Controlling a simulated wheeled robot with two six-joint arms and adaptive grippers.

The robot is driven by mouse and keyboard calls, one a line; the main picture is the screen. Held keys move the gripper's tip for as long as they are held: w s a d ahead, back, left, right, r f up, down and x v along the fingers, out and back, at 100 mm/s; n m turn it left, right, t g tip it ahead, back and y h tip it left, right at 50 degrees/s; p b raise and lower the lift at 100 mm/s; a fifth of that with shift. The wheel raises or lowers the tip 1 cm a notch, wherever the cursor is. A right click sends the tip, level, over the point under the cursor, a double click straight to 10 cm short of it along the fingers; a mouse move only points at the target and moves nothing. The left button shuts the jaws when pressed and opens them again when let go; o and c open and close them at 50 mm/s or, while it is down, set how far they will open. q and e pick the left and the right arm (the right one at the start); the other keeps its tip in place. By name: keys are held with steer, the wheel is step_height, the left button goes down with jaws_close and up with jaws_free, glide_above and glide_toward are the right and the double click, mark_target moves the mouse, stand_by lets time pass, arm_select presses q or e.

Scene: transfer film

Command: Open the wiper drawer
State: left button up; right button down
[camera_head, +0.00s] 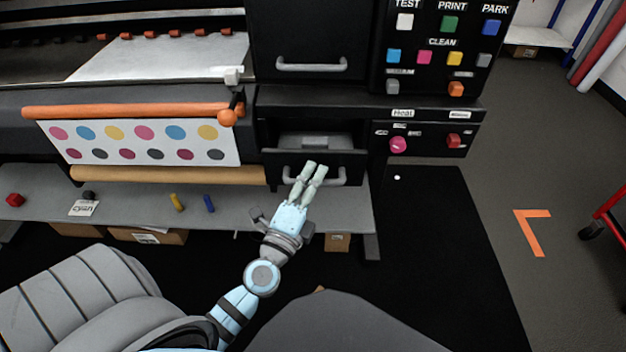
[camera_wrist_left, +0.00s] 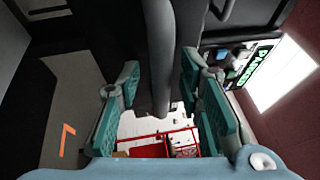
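The black lower drawer (camera_head: 270,160) with a grey bar handle (camera_head: 352,178) is in the middle of the head view, under the printer's right side. It stands partly out, and a grey piece (camera_head: 300,141) shows inside it. My left gripper (camera_head: 314,168) is at the handle, coming from below. In the left wrist view, the handle bar (camera_wrist_left: 161,60) runs between the two teal-padded fingers of the left gripper (camera_wrist_left: 161,75). Narrow gaps show on both sides of the bar, so the fingers look open around it. My right gripper is not in view.
A black front with another handle (camera_head: 312,65) is above. The button panel (camera_head: 425,75) and a lower panel with a pink knob (camera_head: 398,145) are to the right. A grey shelf (camera_head: 235,210) runs below, holding small coloured items. An orange bar (camera_head: 130,110) is left.

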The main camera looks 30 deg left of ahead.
arm_select(q)
steer(key=shift+s, duration=0.3)
steer(key=v, duration=1.1)
steer(key=shift+s, duration=0.25)
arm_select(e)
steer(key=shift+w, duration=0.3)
arm_select(q)
steer(key=shift+f, duration=0.1)
